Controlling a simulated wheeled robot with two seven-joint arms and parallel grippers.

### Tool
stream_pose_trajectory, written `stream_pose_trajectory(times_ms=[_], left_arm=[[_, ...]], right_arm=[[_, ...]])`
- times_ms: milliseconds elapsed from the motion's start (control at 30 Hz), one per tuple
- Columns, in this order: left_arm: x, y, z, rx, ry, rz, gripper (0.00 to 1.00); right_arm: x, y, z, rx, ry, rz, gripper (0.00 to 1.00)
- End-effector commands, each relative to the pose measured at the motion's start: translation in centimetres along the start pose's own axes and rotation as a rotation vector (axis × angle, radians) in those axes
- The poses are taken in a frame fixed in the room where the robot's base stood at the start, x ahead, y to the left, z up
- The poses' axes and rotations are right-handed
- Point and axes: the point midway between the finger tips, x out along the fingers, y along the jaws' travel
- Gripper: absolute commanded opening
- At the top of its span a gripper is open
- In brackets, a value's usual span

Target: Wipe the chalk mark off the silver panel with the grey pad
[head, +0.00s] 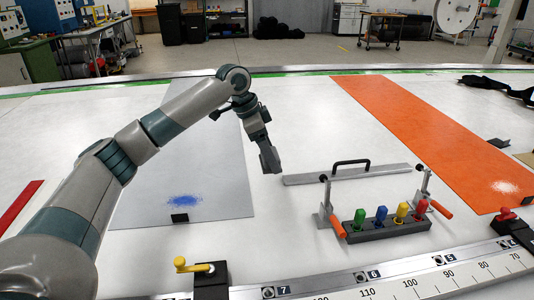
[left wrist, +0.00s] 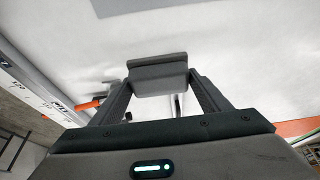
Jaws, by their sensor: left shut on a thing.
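The silver panel (head: 213,150) lies flat on the white table at left centre in the head view, partly hidden by my left arm. A blue chalk mark (head: 183,201) is on its near part. My left gripper (head: 267,148) is right of the panel, pointing down. It is shut on the grey pad (head: 270,160), which also shows between the fingers (left wrist: 158,88) in the left wrist view as a grey block (left wrist: 158,68). The pad is over white table, apart from the mark; its exact height is unclear. My right gripper is not in view.
A rack with coloured pegs (head: 388,228) and toggle clamps stands right of the gripper, with a handled metal bar (head: 345,174) behind. An orange panel (head: 420,135) with a white mark lies right. A yellow-handled clamp (head: 195,267) and ruled rail (head: 400,284) edge the front.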

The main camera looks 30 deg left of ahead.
Motion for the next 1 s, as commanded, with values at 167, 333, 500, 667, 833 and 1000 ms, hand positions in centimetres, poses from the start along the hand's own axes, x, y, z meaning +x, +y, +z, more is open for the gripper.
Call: stream_pose_trajectory(times_ms=[167, 333, 500, 667, 833, 1000], left_arm=[[0.5, 1.0, -0.1, -0.033, -0.002, -0.015, 0.52], [1.6, 3.3, -0.3, -0.119, -0.001, -0.052, 0.52], [2.9, 6.6, -0.5, -0.259, -0.001, -0.11, 0.52], [4.1, 10.2, -0.5, -0.408, 0.0, -0.173, 0.52], [5.0, 13.9, -0.3, -0.571, 0.0, -0.241, 0.52], [5.5, 17.2, 0.0, -0.715, 0.002, -0.301, 0.52]], right_arm=[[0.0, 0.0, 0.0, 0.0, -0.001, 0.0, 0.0], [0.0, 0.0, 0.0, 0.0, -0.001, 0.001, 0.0], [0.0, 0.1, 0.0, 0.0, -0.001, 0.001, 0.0], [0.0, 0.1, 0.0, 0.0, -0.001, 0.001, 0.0], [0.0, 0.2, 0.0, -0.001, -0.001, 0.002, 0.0], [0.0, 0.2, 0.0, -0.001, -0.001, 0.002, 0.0]])
